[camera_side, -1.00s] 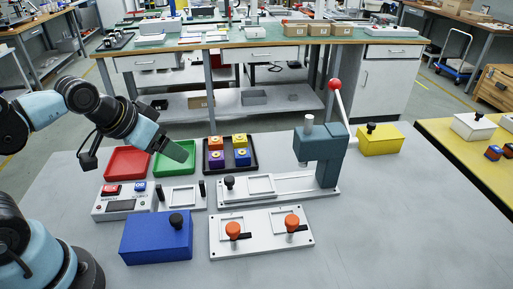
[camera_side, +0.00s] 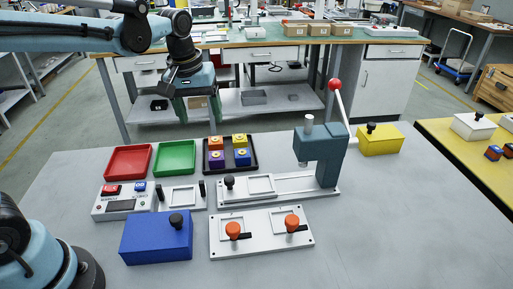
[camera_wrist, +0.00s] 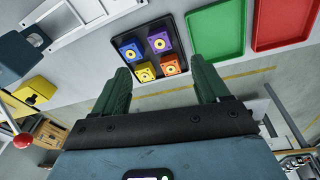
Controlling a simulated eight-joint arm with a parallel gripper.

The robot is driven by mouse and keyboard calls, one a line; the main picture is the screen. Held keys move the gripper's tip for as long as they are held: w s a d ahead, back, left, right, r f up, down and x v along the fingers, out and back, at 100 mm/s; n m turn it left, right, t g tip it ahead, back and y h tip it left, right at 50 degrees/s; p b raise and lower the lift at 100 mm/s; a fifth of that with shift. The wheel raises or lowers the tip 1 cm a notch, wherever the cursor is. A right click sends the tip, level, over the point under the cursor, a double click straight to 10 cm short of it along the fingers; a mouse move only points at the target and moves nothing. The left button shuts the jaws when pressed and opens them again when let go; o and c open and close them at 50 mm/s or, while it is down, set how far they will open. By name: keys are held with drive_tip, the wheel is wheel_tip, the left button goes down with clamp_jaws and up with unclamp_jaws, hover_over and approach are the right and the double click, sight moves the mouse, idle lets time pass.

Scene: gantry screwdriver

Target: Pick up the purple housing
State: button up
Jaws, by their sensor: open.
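The purple housing (camera_side: 216,159) sits in the black tray (camera_side: 256,168) at its near left spot in the side view. It has a yellow ring on top. In the wrist view the purple housing (camera_wrist: 158,41) lies beyond my fingertips, roughly midway between them. Orange (camera_side: 212,143), yellow (camera_side: 239,140) and blue (camera_side: 242,158) housings share the tray. My gripper (camera_side: 198,112) is open and empty, pointing down, high up and behind the tray in the side view. Its two green fingers (camera_wrist: 160,72) are spread wide in the wrist view.
Red (camera_side: 127,161) and green (camera_side: 174,157) trays lie left of the black tray. A lever press (camera_side: 320,155) stands to the right. A blue box (camera_side: 157,238), a fixture plate (camera_side: 262,233) and a button unit (camera_side: 125,205) are in front. The table's right front is clear.

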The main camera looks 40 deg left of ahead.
sight(216, 156)
drive_tip(key=w+f, duration=0.1)
drive_tip(key=f, duration=0.3)
drive_tip(key=w+f+n+g, duration=0.1)
drive_tip(key=f, duration=0.4)
drive_tip(key=w+f+n, duration=0.1)
drive_tip(key=f, duration=0.4)
drive_tip(key=shift+w+a+f+g, duration=0.15)
drive_tip(key=shift+w+f+g, duration=0.05)
drive_tip(key=shift+w+g, duration=0.2)
drive_tip(key=shift+c, duration=0.4)
drive_tip(key=c, duration=1.1)
drive_tip(key=shift+c, duration=0.2)
drive_tip(key=shift+r, duration=0.1)
